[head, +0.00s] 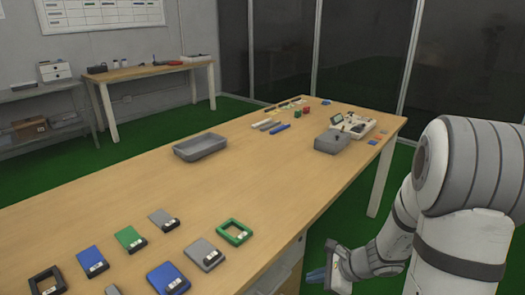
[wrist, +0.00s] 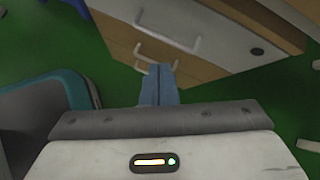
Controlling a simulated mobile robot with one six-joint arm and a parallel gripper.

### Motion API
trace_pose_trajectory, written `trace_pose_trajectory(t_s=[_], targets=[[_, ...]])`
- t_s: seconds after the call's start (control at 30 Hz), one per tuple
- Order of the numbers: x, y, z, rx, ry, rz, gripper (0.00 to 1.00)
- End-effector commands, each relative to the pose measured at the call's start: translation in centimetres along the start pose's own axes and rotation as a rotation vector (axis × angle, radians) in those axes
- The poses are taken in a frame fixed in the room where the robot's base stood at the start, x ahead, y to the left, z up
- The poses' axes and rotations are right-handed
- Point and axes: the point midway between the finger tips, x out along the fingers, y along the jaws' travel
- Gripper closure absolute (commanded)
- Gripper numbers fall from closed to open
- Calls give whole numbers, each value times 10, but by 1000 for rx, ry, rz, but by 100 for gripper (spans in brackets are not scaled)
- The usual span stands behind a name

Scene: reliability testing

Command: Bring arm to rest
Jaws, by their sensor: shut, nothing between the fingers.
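My arm (head: 462,190) stands at the right of the head view, beside the table's right edge. My gripper (head: 316,274) hangs low there, below the tabletop and off its side. In the wrist view, my gripper's blue-grey fingers (wrist: 159,86) are together with nothing between them. They are in front of a drawer cabinet (wrist: 190,40) with pale handles. I cannot tell whether the fingertips touch it.
The wooden table (head: 255,187) carries a grey tray (head: 201,147), several coloured flat cases and frames at the near end, and small parts with a grey device at the far end. A second table (head: 150,72) stands behind. Green floor lies between.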

Motion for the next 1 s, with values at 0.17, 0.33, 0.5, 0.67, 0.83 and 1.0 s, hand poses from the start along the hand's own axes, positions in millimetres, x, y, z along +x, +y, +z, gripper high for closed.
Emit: trace_pose_trajectory(t_s=[0.17,0.33,0.5,0.67,0.83,1.0], targets=[[-90,18,104,-505,48,151,100],[-166,40,164,-960,137,301,100],[-243,52,203,-1369,267,447,100],[-296,54,222,-1629,386,553,100],[-318,54,227,-1744,453,607,100],[-319,54,225,-1758,462,615,100]])
